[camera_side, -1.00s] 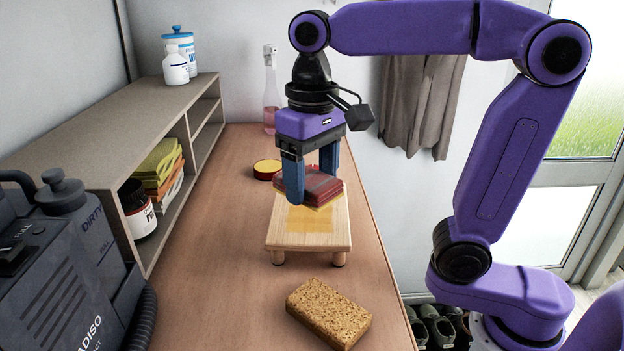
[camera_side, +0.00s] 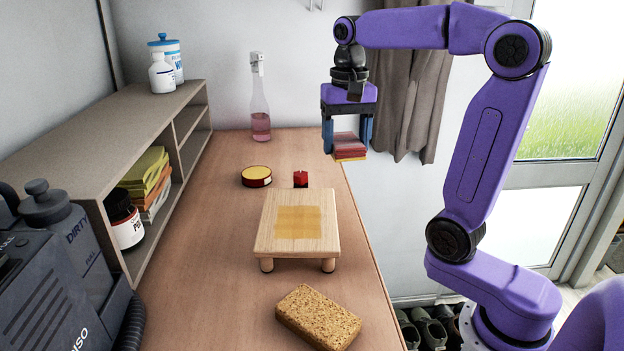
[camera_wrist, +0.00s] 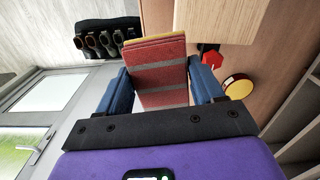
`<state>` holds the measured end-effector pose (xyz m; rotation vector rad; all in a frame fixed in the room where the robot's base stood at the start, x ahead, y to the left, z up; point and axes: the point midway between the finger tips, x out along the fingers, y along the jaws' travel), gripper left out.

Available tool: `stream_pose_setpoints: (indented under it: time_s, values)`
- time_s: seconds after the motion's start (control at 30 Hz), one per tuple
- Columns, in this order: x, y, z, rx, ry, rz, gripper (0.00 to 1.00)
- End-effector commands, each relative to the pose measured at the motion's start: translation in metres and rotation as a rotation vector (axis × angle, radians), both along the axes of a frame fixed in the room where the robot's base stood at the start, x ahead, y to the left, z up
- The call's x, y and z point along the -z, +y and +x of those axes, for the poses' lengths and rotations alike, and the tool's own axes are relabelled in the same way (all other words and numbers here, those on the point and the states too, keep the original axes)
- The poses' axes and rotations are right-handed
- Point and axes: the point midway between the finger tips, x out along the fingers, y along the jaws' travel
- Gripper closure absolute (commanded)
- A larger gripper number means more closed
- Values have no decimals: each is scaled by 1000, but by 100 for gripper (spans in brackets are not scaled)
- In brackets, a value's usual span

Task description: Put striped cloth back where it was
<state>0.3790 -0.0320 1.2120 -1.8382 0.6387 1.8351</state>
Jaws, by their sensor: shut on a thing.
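My gripper (camera_side: 347,134) is shut on the striped cloth (camera_side: 348,143), a folded red cloth with grey stripes and a yellow layer beneath it. It holds the cloth in the air near the right edge of the table, toward the back. In the wrist view the striped cloth (camera_wrist: 160,75) sits between the two blue fingers of my gripper (camera_wrist: 163,88). A small wooden stand (camera_side: 265,235) on the table has a yellow square (camera_side: 298,222) on its top, with nothing on it.
A sponge (camera_side: 318,316) lies in front of the stand. A red and yellow tin (camera_side: 256,176) and a small red object (camera_side: 300,179) are behind it. A pink bottle (camera_side: 260,105) stands at the back. A shelf (camera_side: 150,120) with folded cloths (camera_side: 148,178) lines the left.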

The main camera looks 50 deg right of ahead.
Motion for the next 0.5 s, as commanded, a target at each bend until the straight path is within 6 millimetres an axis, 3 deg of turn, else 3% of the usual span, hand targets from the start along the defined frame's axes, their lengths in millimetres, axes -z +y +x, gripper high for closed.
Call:
stream_pose_setpoints:
  time_s: [0.1,0.27,0.5]
  values:
    - [0,-25,-1,83,0,0,62]
    - [4,-37,5,120,2,1,62]
    - [22,-44,44,119,4,1,62]
